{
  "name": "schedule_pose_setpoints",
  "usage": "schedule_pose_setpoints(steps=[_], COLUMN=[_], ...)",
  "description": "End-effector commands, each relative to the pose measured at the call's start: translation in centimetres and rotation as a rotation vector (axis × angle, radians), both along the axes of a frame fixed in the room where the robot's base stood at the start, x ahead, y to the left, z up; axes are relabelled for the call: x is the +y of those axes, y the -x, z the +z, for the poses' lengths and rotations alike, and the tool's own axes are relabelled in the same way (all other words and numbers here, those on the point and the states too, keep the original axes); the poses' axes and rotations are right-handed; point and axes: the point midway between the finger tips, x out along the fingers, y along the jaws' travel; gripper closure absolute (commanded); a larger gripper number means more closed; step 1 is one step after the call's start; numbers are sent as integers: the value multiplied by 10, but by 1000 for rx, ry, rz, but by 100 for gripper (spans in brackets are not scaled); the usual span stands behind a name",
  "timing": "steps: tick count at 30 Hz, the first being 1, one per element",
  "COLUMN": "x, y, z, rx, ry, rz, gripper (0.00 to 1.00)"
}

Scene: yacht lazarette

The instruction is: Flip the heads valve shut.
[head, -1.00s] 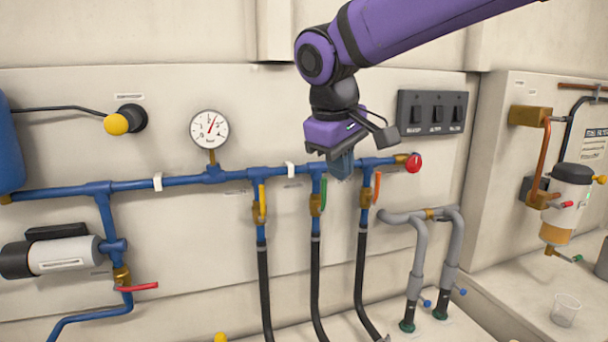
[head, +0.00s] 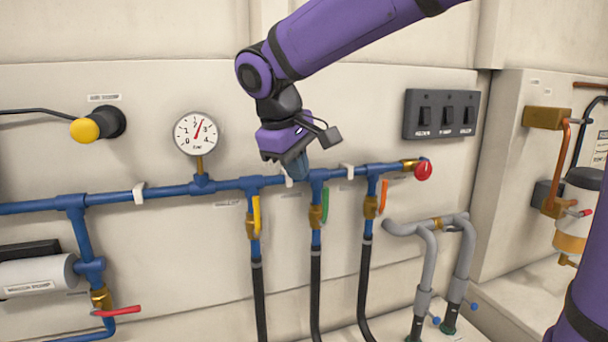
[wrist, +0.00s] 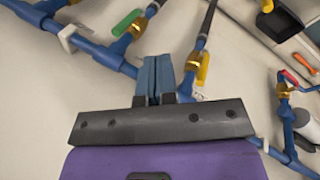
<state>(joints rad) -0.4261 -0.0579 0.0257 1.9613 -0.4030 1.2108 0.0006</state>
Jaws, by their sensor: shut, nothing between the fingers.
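Three small valves hang from the blue pipe (head: 225,186), each above a black hose. They have a yellow handle (head: 257,215), a green handle (head: 325,206) and an orange handle (head: 383,194), all roughly upright, along their pipes. Their small labels are too blurred to tell which is heads. My gripper (head: 298,170) is shut and empty, in front of the blue pipe between the yellow and green valves. In the wrist view its blue fingers (wrist: 155,78) are together, with the green handle (wrist: 127,22) to the left and the yellow handle (wrist: 203,68) to the right.
A gauge (head: 196,133) and a yellow knob (head: 85,130) are on the left. A red-handled valve (head: 118,310) is lower left. A red knob (head: 423,170) ends the pipe below a switch panel (head: 440,115). Grey pipes (head: 430,240) stand lower right.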

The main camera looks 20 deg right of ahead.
Motion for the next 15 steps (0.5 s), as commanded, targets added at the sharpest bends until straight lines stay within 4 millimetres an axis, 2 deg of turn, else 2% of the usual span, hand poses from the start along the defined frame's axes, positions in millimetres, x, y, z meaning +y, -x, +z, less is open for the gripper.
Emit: schedule_pose_setpoints(steps=[12, 14, 15], x=[-24, -27, -34], y=[-15, -17, -22], z=[-72, -82, -80], rx=[5, 5, 1], ry=[2, 2, 0], rz=[-1, -1, -4], gripper=[100, 100, 100])
